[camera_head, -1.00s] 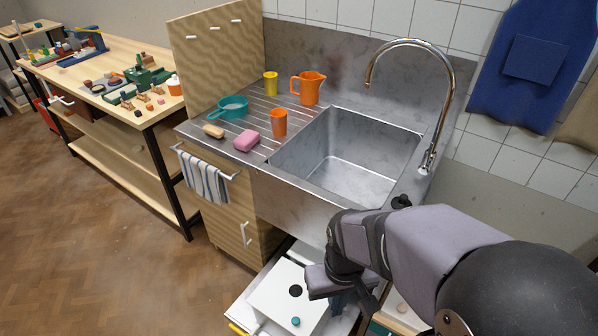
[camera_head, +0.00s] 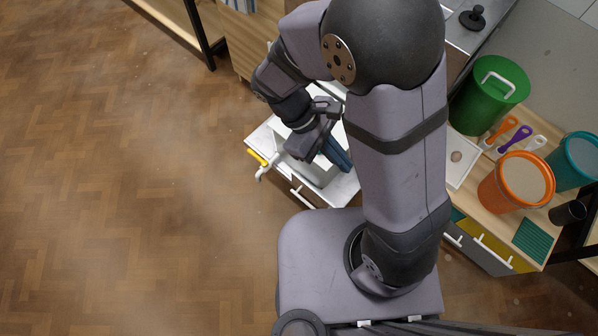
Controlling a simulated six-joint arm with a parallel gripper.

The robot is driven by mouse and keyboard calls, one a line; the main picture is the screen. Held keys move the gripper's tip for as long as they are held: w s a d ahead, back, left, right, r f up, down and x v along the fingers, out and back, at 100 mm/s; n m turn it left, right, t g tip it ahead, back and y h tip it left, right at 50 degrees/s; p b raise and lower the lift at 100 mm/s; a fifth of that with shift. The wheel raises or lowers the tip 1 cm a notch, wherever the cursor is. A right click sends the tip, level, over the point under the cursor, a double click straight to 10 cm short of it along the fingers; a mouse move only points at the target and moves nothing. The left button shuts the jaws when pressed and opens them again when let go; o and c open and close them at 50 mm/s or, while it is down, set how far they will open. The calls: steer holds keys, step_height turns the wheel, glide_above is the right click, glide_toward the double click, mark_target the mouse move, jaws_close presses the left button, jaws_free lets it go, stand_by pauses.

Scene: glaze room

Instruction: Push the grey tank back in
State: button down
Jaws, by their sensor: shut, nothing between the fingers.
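A white pull-out drawer (camera_head: 343,194) stands out over the floor beneath the sink unit. A pale box (camera_head: 318,174), light grey to white, sits in it and looks like the tank; my gripper and wrist hide much of its top. My gripper (camera_head: 299,152) is shut and empty, pointing down over the box. I cannot tell whether it touches it. A dark blue item (camera_head: 337,153) lies beside the gripper at the box's right side. A yellow part (camera_head: 257,157) and a white spout (camera_head: 264,172) show at the drawer's left end.
A green bin (camera_head: 490,95), an orange bucket (camera_head: 517,183), a teal bucket (camera_head: 576,160) and a black cup (camera_head: 567,212) crowd the counter at right. A black plug (camera_head: 474,18) sits by the sink. The wooden floor at left is clear.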

steer(key=w+a+f+n+t+h+b, duration=0.1)
steer(key=a+f+n+t+h+b, duration=0.1)
steer(key=a+f+n+t+b, duration=0.5)
steer(key=w+a+f+n+t+h+b, duration=0.15)
steer(key=a+f+n+t+b, duration=0.3)
steer(key=f+b, duration=0.55)
steer(key=a+f+n+t+h+b, duration=0.3)
steer(key=a+f+n+t+b, duration=0.15)
steer(key=a+f+b, duration=0.5)
steer(key=s+d+f+b+x, duration=0.1)
steer(key=x, duration=1.4)
steer(key=shift+w+d+f+b, duration=0.2)
steer(key=shift+d+f+b, duration=0.1)
steer(key=shift+d+b, duration=0.1)
steer(key=p+x, duration=0.1)
steer(key=x, duration=0.9)
steer(key=p+x, duration=0.1)
steer(key=x, duration=0.9)
steer(key=f+p+x, duration=0.1)
steer(key=p+x, duration=0.1)
steer(key=x, duration=0.8)
steer(key=shift+w+f, duration=0.1)
steer(key=shift+f, duration=0.05)
steer(key=shift+w+d, duration=0.2)
steer(key=shift+w, duration=0.05)
